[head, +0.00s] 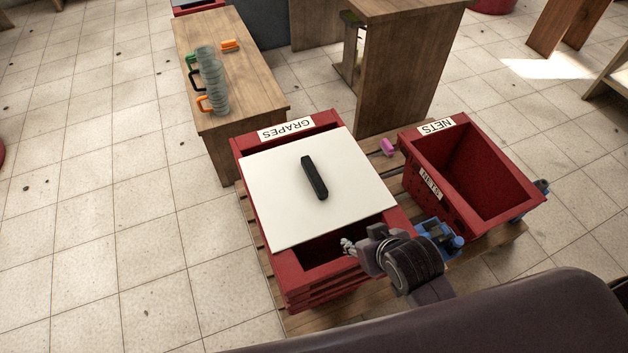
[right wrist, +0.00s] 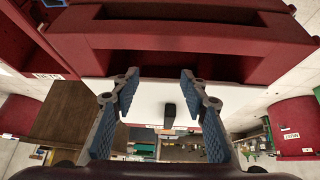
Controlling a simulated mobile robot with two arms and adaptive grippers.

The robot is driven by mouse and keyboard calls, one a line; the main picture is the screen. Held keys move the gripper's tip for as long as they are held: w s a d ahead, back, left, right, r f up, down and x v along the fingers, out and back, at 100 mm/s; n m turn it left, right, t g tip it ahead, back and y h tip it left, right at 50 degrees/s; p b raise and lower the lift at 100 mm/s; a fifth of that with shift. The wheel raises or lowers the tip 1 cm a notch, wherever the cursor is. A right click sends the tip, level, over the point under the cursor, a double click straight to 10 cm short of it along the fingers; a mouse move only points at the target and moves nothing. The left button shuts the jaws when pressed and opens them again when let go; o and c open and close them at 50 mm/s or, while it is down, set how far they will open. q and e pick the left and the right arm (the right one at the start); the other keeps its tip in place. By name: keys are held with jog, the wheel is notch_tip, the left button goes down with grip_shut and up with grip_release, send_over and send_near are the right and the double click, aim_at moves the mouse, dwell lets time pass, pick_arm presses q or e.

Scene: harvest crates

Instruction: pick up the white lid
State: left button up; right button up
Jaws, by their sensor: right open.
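The white lid (head: 275,190) is a flat square panel with a black bar handle (head: 314,177) in its middle. It lies on the red GRAPES crate (head: 248,205) and leaves the crate's near end uncovered. My right gripper (head: 348,246) is over that uncovered near end, close to the lid's near edge and apart from the handle. In the right wrist view my right gripper (right wrist: 156,92) is open with nothing between its fingers; the lid (right wrist: 150,104) and handle (right wrist: 170,115) show beyond them. My left gripper is not in view.
The red NETS crate (head: 482,223) stands open to the right on the same wooden pallet (head: 256,235). A pink object (head: 387,147) and a blue object (head: 440,238) lie near it.

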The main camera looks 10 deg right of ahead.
aim_at(315, 175)
jog(key=w+a+t, duration=0.1)
jog(key=w, duration=0.4)
jog(key=w+a+r+t+y, duration=0.1)
jog(key=w+a+t, duration=0.1)
jog(key=w, duration=0.3)
jog(key=w+a+r+t, duration=0.1)
jog(key=w+a+t, duration=0.1)
jog(key=w, duration=0.4)
jog(key=shift+r+y, duration=0.1)
jog(key=shift+y, duration=0.3)
jog(key=shift+x, duration=3.75)
jog(key=shift+s+a, duration=0.15)
jog(key=shift+c, duration=0.6)
grip_shut()
